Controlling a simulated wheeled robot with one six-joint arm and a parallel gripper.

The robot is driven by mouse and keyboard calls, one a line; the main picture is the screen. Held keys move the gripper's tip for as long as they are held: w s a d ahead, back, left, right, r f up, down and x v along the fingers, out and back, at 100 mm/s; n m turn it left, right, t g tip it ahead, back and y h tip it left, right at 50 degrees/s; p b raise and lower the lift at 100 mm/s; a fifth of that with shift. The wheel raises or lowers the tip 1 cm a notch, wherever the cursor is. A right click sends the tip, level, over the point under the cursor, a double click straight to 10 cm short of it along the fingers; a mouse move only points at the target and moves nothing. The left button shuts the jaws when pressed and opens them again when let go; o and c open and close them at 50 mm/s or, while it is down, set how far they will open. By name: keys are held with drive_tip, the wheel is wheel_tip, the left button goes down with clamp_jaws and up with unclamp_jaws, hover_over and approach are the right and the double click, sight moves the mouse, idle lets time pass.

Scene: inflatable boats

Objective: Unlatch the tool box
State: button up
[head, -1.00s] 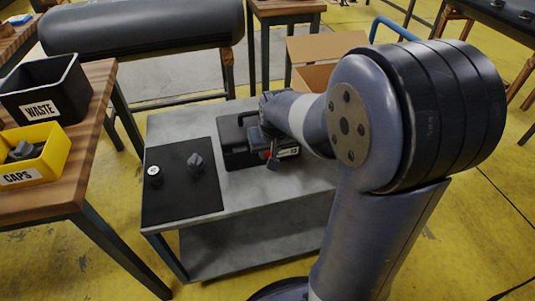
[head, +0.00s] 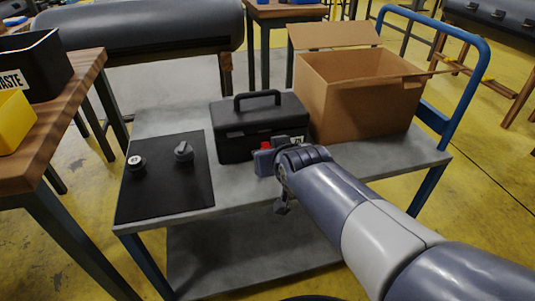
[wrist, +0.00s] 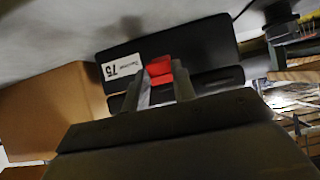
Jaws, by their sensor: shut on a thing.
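The black tool box (head: 262,118) stands closed on the grey cart, its handle upright on the lid. In the wrist view the tool box (wrist: 205,50) fills the upper middle, with a white label beside its red latch (wrist: 159,67). My gripper (wrist: 162,78) is at the front face, its two fingers shut on the red latch. In the head view the latch (head: 266,146) shows as a small red spot above my gripper (head: 264,158). My fingers and wrist partly hide the front of the box.
An open cardboard box (head: 365,105) stands right of the tool box on the cart (head: 235,195). A black mat (head: 160,195) with two dark knobs lies at left. A wooden table (head: 60,95) with black and yellow bins stands further left. A blue cart handle rises at right.

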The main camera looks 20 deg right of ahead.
drive_tip(key=shift+f+t+b, duration=0.2)
drive_tip(key=shift+t+b, duration=0.1)
drive_tip(key=shift+b, duration=0.2)
drive_tip(key=o, duration=1)
drive_tip(key=shift+s+r, duration=0.1)
